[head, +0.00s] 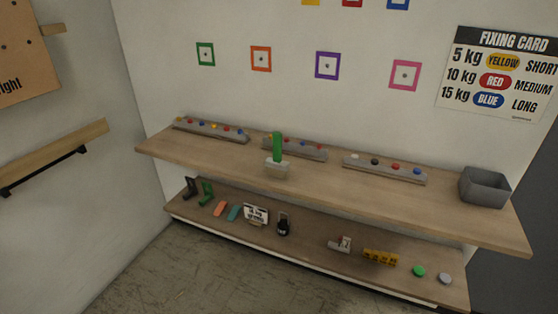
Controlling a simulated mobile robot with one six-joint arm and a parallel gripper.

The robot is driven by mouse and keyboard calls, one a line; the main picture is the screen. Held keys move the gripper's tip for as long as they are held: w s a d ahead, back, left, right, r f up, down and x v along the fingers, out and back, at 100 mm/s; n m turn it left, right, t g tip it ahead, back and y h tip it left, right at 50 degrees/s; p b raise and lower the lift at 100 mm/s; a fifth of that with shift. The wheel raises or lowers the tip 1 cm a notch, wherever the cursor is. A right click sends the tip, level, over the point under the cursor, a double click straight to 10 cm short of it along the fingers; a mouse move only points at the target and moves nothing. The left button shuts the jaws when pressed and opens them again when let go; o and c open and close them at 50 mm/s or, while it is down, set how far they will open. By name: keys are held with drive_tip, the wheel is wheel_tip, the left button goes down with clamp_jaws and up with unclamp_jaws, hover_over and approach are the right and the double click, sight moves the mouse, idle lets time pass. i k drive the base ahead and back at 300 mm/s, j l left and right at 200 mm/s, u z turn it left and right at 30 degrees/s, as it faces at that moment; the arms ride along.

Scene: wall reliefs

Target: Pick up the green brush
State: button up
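A green upright piece (277,146) stands on the upper wooden shelf, a little left of its middle. It rises from a pale block (277,168) near the shelf's front edge. It looks like the green brush with its handle up, but it is too small to tell whether the pale block is its bristles or a stand. My gripper is not in view.
A grey bin (485,187) stands at the upper shelf's (330,193) right end. Grey strips with coloured knobs (384,168) line its back. The lower shelf (310,246) holds several small items, including a green bracket-like piece (206,193). Floor shows at lower left.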

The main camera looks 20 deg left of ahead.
sight(277, 167)
drive_tip(key=u, duration=1.05)
